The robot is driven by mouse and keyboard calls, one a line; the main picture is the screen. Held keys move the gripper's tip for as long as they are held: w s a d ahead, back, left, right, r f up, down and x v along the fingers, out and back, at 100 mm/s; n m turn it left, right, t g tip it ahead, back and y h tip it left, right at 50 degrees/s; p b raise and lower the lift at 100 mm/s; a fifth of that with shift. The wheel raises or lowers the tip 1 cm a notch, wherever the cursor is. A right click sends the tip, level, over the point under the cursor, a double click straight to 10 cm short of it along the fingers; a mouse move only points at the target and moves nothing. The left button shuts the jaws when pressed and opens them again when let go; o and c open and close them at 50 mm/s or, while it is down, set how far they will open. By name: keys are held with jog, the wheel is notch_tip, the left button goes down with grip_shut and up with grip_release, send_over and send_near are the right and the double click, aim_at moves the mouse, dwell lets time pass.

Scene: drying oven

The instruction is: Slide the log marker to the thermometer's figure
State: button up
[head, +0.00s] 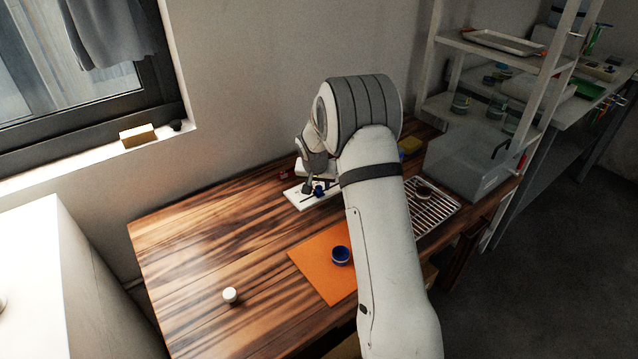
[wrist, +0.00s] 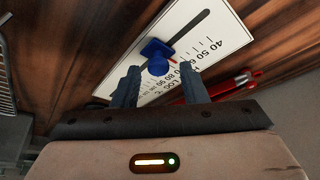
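The white log board (wrist: 225,35) lies on the wooden table, with a printed scale of figures from 40 upward and a dark slot along it. The blue log marker (wrist: 156,50) sits in the slot, beside the middle of the scale; its exact figure is hard to read. In the head view, the board (head: 299,201) and blue marker (head: 319,190) are partly hidden by my arm. My gripper (wrist: 159,69) is open, its fingers apart on either side of the marker's near end. Contact cannot be told. I cannot make out the thermometer's reading.
A red object (wrist: 245,82) lies beside the board near the wall. An orange mat (head: 311,263) with a blue round container (head: 341,256), a wire rack (head: 437,211) and a clear box (head: 462,165) are nearby. A white cap (head: 230,295) stands front left.

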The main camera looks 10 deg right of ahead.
jog(key=shift+v, duration=3.85)
jog(key=s+r+n+p, duration=0.2)
jog(key=s+r, duration=1.1)
jog(key=s, duration=0.4)
jog(key=s+n, duration=0.1)
jog(key=s, duration=0.6)
jog(key=s+a+r+g+y+p, duration=0.1)
jog(key=s, duration=0.6)
jog(key=s+a+r+n, duration=0.1)
jog(key=s, duration=0.6)
jog(key=shift+s+a+n+g+y+p, duration=0.2)
jog(key=shift+s+n+g+y+p, duration=0.1)
jog(key=shift+s+y+p, duration=0.1)
jog(key=shift+w, duration=0.1)
